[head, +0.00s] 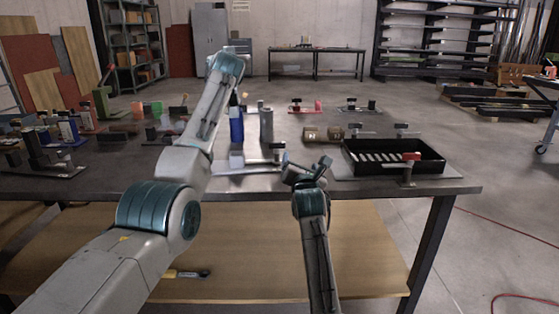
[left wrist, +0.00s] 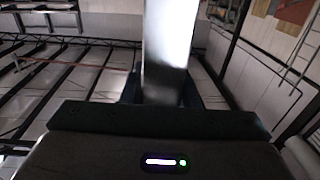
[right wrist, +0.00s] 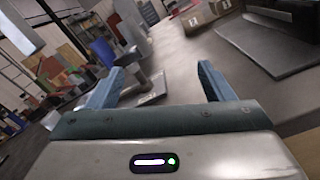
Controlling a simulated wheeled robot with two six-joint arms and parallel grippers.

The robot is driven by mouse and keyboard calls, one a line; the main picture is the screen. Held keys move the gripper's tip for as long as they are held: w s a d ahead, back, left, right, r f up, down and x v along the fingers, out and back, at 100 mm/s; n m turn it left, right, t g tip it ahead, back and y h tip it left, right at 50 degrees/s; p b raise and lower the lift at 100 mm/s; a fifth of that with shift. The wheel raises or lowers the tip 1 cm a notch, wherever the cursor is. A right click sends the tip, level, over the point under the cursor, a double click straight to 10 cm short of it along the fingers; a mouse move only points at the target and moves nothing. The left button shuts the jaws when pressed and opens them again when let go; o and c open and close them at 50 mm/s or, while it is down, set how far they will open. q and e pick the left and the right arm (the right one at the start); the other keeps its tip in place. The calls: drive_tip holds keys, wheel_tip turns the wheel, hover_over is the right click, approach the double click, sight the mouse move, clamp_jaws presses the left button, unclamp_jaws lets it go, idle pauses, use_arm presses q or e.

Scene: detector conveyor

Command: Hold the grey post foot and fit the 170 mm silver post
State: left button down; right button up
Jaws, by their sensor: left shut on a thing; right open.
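The silver post (left wrist: 168,45) rises from between the jaws of my left gripper (left wrist: 165,92) in the left wrist view, and the jaws are shut on it. In the head view the left gripper is hidden behind its own arm. My right gripper (head: 307,172) is open and empty above the near part of the table; its spread blue fingers (right wrist: 158,88) show in the right wrist view. A low grey fixture with a flat plate (head: 250,168) and a dark knob, perhaps the post foot, lies left of it. It appears between the right fingers, apart from them.
A black tray (head: 375,172) is at the right, with brown boxes (head: 322,134) behind. Several tools and parts crowd the table's left (head: 45,152).

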sight(277, 146)
drive_tip(key=a+n, duration=0.2)
drive_tip(key=w+a+n, duration=0.1)
drive_tip(key=a, duration=0.1)
drive_tip(key=w+a+n+y, duration=0.1)
drive_tip(key=a+n, duration=0.1)
drive_tip(key=shift+r+n, duration=0.3)
drive_tip(key=shift+r, duration=0.1)
drive_tip(key=shift+w+d, duration=0.1)
drive_tip(key=shift+w, duration=5.9)
